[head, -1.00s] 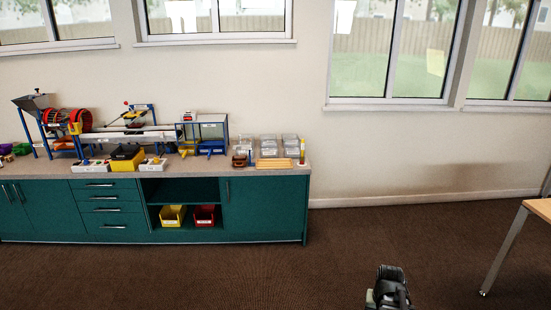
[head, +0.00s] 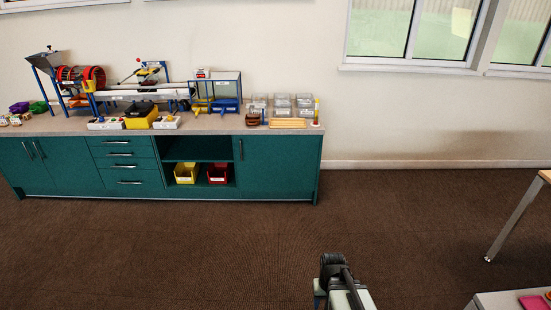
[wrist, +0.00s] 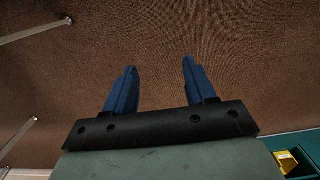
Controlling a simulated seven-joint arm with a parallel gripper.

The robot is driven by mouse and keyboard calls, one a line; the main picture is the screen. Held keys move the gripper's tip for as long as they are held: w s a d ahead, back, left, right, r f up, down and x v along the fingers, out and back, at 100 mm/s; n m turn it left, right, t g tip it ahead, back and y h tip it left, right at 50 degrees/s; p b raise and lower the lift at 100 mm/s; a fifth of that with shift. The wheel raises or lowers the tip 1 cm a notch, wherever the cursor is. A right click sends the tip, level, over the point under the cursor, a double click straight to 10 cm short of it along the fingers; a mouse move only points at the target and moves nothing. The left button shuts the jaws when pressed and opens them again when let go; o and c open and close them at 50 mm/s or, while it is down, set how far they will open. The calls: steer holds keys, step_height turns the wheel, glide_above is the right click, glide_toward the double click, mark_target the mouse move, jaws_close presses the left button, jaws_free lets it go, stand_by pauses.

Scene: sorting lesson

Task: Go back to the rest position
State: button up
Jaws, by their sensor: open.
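My gripper (wrist: 160,80) shows in the wrist view with its two blue fingers apart and nothing between them. Only brown carpet lies beyond the fingertips. In the head view part of my arm shows at the bottom, right of the middle, over open floor. The gripper's fingers cannot be made out there.
A teal cabinet (head: 280,167) with sorting equipment on its counter stands along the back wall. Yellow (head: 185,174) and red (head: 217,175) bins sit on its shelf. A table leg (head: 515,222) stands at right. A pale surface (head: 495,301) shows at bottom right. The carpet (head: 200,250) between is clear.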

steer(key=s+f+g, duration=0.3)
steer(key=s+f, duration=0.5)
steer(key=s, duration=0.5)
steer(key=s+f+g, duration=0.3)
steer(key=s+f, duration=0.6)
steer(key=s, duration=0.5)
